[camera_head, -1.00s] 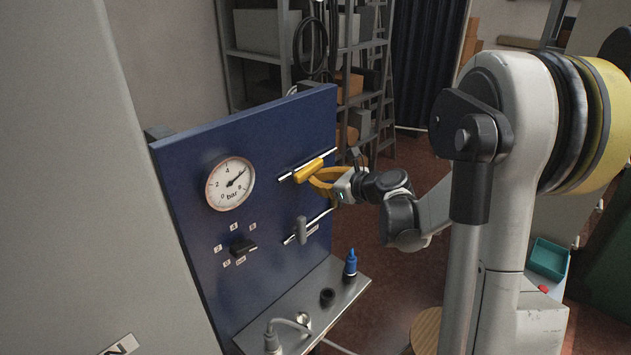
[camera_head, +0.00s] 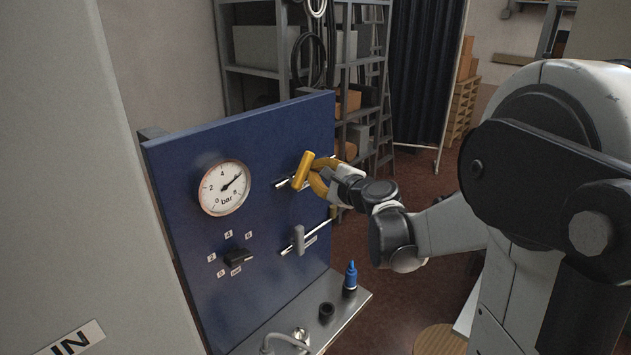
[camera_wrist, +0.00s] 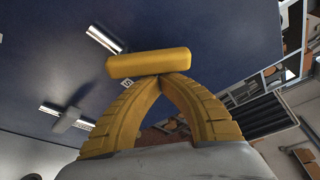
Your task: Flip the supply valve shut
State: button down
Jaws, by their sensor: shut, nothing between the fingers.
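A valve with a yellow lever handle (camera_head: 303,170) sits on the upper pipe of the blue panel (camera_head: 190,150). In the head view the handle stands steeply across the pipe, tilted a little off vertical. My gripper (camera_head: 318,182) is shut and empty at the right side of this handle. In the wrist view the yellow handle (camera_wrist: 148,63) lies across the closed fingertips (camera_wrist: 160,80), which appear to touch it or nearly so. A second valve with a grey handle (camera_head: 298,239) sits on the lower pipe. Its handle is near upright. Small labels beside the pipes are unreadable.
A pressure gauge (camera_head: 223,189) and a black selector knob (camera_head: 238,258) are on the panel's left. A grey cabinet (camera_head: 75,150) stands close at left.

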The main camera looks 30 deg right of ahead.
aim_at(309, 165)
jog(key=shift+s+a+r+n+t+h+b, duration=0.15)
jog(key=shift+a+r+n+t+b, duration=0.2)
jog(key=shift+r+n, duration=0.35)
jog(key=shift+s+a+r+n+t+h+b, duration=0.2)
jog(key=shift+a+r+n+b, duration=0.25)
jog(key=shift+n, duration=0.45)
jog(key=shift+a, duration=0.15)
jog(key=shift+w, duration=0.1)
